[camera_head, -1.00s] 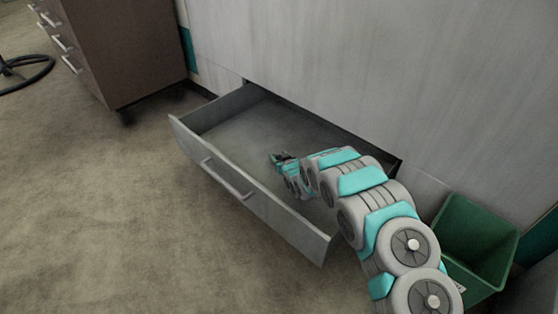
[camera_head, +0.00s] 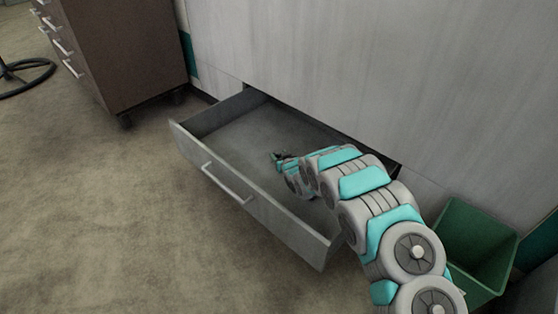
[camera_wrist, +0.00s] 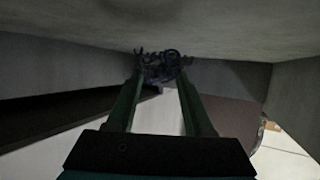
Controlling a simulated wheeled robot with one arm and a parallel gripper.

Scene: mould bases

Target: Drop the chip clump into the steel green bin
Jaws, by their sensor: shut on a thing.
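The chip clump (camera_wrist: 162,66) is a small tangle of dark curly shavings between the fingertips in the wrist view. My gripper (camera_wrist: 160,80) is shut on it. In the head view my gripper (camera_head: 280,157) is inside the open drawer (camera_head: 225,140), above or at its floor; the exact height is hard to tell. The clump is too small and dark to make out clearly there. The green bin (camera_head: 478,245) stands on the floor at the lower right, partly hidden behind my arm. What shows of its inside looks empty.
The drawer front with its handle (camera_head: 228,183) juts out from the grey cabinet (camera_head: 380,70). Drawer walls surround my gripper. A brown drawer unit (camera_head: 120,50) stands at the upper left. The carpet at the left is clear.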

